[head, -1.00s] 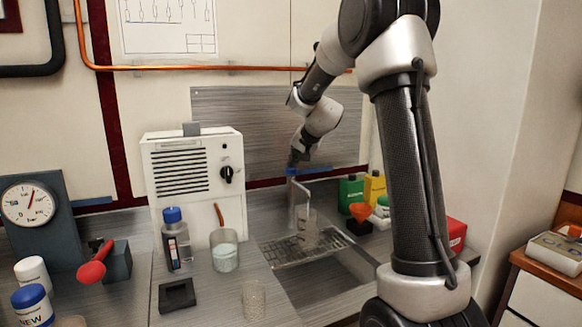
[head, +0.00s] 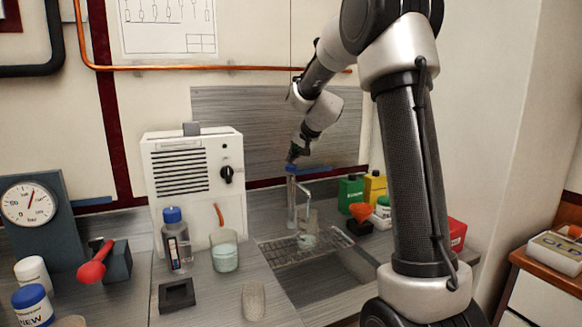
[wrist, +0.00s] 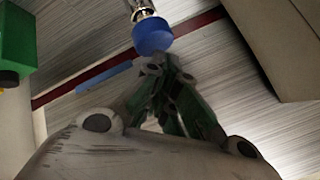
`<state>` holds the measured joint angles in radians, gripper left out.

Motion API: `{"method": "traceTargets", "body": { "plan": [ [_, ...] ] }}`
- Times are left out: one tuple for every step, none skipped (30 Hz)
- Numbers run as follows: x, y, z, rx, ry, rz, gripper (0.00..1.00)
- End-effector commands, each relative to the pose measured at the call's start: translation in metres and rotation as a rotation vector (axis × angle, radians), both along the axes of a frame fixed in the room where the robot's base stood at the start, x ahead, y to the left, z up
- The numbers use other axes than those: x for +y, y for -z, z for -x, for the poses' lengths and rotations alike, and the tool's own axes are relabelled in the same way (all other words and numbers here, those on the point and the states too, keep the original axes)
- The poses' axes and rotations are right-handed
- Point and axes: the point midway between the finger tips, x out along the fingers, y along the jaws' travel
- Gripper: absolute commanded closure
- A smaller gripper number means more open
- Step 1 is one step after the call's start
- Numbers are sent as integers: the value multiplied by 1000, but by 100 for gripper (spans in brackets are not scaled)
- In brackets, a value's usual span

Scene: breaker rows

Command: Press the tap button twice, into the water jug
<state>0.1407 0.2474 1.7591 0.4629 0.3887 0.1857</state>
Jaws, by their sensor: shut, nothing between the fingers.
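The tap (head: 291,205) is a slim metal column with a bent spout at the back of the sink. Its blue round button (head: 291,168) is on top, and the button also shows large in the wrist view (wrist: 152,36). My gripper (head: 292,158) is shut and empty, with its fingertips right at the button. In the wrist view the closed fingertips (wrist: 155,66) are beside the button's lower edge; I cannot tell whether they touch it. The clear water jug (head: 308,229) stands upright on the drain grid under the spout, with something pale low inside.
The drain grid (head: 280,255) spans part of the sink. Left of it stand a beaker of pale liquid (head: 224,257), a blue-capped bottle (head: 176,245) and a white box (head: 192,180). Green (head: 350,190) and yellow (head: 375,186) containers stand right of the tap.

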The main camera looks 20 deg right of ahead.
Motion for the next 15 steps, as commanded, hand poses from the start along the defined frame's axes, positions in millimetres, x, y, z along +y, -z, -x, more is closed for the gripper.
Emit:
{"method": "traceTargets", "body": {
  "plan": [
    [0,-3,0,-1,1,-1,100],
    [0,-5,0,-1,1,-1,100],
    [0,-6,0,-2,1,0,100],
    [0,-7,0,-2,1,1,100],
    [0,-7,0,-2,1,1,100],
    [0,-7,0,-2,1,1,100],
    [0,-7,0,-2,1,1,100],
    [0,-7,0,-2,1,1,100],
    [0,-7,0,-2,1,1,100],
    [0,-7,0,-2,1,1,100],
    [0,-7,0,-2,1,1,100],
    [0,-7,0,-2,1,1,100],
    [0,-8,0,-2,1,0,100],
    [0,-9,0,-3,1,1,100],
    [0,-12,0,-3,0,1,100]
  ]
}}
